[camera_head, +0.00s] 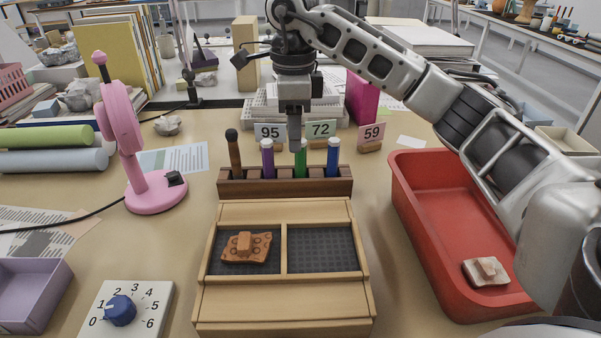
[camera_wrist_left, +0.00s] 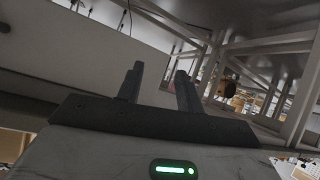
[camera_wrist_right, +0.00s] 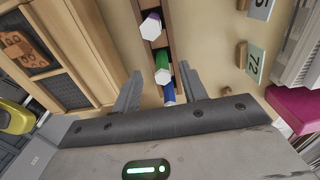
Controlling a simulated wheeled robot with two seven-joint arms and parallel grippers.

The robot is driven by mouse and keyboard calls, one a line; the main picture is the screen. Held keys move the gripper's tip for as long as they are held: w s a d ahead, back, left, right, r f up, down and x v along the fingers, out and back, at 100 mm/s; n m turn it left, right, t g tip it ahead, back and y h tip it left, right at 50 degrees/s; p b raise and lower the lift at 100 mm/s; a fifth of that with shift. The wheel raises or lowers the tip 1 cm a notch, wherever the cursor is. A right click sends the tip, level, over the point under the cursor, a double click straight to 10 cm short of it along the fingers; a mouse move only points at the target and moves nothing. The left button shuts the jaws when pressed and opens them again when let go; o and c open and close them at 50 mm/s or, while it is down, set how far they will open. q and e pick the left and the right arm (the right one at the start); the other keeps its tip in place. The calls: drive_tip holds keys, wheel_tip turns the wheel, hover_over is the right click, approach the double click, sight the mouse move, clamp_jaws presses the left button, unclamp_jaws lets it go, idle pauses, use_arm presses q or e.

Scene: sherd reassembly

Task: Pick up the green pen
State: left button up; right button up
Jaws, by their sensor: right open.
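The green pen (camera_head: 300,163) stands upright in a brown wooden rack (camera_head: 232,187), between the purple pen (camera_head: 267,160) and the blue pen (camera_head: 333,158). My right gripper (camera_head: 294,143) points down at the top of the green pen and hides part of it. In the right wrist view, the green pen's pale end (camera_wrist_right: 162,77) shows between the open fingers (camera_wrist_right: 160,85), with the blue pen (camera_wrist_right: 168,94) just beyond. I cannot tell whether the fingers touch the pen. My left gripper (camera_wrist_left: 159,72) is open and empty in its wrist view, away from the table.
A wooden tray (camera_head: 285,302) with a brown sherd (camera_head: 246,247) lies in front of the rack. A red bin (camera_head: 415,220) with a pale sherd (camera_head: 486,271) is at right. A pink lamp (camera_head: 130,150) stands left. Number cards (camera_head: 321,130) stand behind the rack.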

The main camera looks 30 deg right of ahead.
sight(298, 155)
drive_tip(key=shift+f, duration=0.55)
drive_tip(key=f, duration=0.3)
drive_tip(key=f+b, duration=0.1)
drive_tip(key=shift+s+d+f, duration=0.1)
drive_tip(key=shift+d+f, duration=0.25)
drive_tip(key=shift+f, duration=0.05)
use_arm(q)
drive_tip(key=shift+w+d+f, duration=0.15)
drive_tip(key=shift+w+f, duration=0.05)
drive_tip(key=shift+f, duration=0.3)
drive_tip(key=shift+w+d+f, duration=0.1)
drive_tip(key=shift+w+f, duration=0.05)
drive_tip(key=shift+f, duration=0.35)
use_arm(e)
clamp_jaws()
